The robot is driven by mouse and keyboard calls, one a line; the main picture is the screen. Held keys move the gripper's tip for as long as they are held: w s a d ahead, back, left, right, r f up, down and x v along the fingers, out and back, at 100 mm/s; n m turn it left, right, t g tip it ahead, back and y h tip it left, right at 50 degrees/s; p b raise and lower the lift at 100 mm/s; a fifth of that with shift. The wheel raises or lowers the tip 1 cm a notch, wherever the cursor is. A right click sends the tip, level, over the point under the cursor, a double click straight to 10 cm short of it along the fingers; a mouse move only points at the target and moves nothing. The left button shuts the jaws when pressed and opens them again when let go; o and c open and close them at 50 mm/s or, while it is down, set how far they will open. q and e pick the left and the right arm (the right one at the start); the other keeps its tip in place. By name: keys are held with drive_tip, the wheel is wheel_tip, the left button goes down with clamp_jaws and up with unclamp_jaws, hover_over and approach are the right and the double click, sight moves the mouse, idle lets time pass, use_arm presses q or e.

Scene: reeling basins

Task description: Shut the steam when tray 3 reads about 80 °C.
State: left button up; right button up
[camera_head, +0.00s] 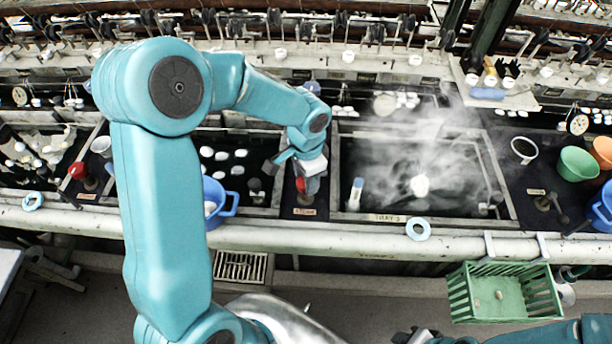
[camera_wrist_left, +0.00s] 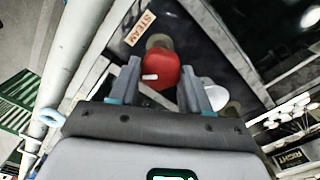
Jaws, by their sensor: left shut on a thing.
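The red steam valve knob (camera_head: 300,184) stands on the dark strip left of tray 3, behind a STEAM label (camera_head: 304,211). My left gripper (camera_head: 308,168) is shut on it from above. In the left wrist view the red knob (camera_wrist_left: 160,74), with a white mark, sits between both fingers (camera_wrist_left: 162,88). Tray 3 (camera_head: 386,218) is a dark basin with white steam over it and a pale lump in the middle. A white and blue upright piece (camera_head: 356,192) stands at its left; no reading is legible. Dark parts at the bottom edge may be my right gripper (camera_head: 415,336).
Another red knob (camera_head: 78,171) stands at the left. A blue pot (camera_head: 216,204) is left of the steam valve. A green crate (camera_head: 503,292) hangs at the front right. Green (camera_head: 578,163) and orange bowls stand at the right. A round dial (camera_head: 579,124) is at the back right.

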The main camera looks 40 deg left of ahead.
use_arm(q)
drive_tip(key=shift+w+m, duration=0.1)
drive_tip(key=shift+m, duration=0.4)
drive_tip(key=o, duration=1.1)
drive_tip(key=shift+d, duration=0.1)
drive_tip(key=shift+c, duration=0.2)
drive_tip(key=shift+r, duration=0.3)
wheel_tip(320, 180, up, 16)
drive_tip(key=shift+f, duration=0.15)
